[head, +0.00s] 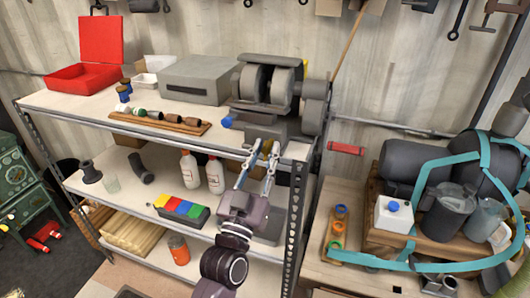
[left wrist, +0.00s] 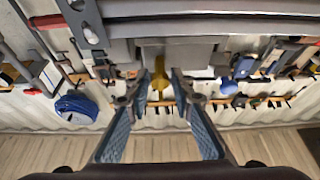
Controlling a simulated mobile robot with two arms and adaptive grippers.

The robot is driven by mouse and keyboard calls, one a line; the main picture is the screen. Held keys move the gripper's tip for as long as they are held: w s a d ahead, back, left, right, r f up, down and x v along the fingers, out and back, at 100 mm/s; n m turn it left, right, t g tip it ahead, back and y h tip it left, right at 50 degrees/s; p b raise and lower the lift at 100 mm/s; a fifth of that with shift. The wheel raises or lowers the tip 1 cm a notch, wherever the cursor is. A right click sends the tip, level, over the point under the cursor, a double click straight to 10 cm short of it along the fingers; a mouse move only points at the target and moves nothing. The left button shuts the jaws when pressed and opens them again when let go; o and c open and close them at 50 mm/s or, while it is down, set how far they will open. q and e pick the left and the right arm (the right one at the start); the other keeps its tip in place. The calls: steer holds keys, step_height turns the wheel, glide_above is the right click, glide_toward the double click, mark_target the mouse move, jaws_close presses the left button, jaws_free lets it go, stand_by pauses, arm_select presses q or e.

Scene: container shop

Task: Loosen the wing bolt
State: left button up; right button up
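My left gripper (head: 263,152) reaches up from below to the front of the grey bench grinder (head: 268,85) on the top of the shelf rack. Its two blue-sided fingers are spread, with nothing held between them. In the left wrist view the open fingertips (left wrist: 161,80) stand on either side of a small yellow part (left wrist: 159,74) below a grey body. This yellow part may be the wing bolt; its wing shape is not clear. I cannot tell whether the fingertips touch it. In the head view the bolt cannot be made out near the fingers. My right gripper is in neither view.
The rack's top (head: 60,103) also holds a red open case (head: 85,77), a grey box (head: 197,79) and a wooden strip (head: 163,122) with several sockets. White bottles (head: 189,169) stand on the shelf below. A table at right (head: 348,277) carries containers and teal straps.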

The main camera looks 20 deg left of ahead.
arm_select(q)
steer(key=v, duration=1.2)
stand_by(0.3)
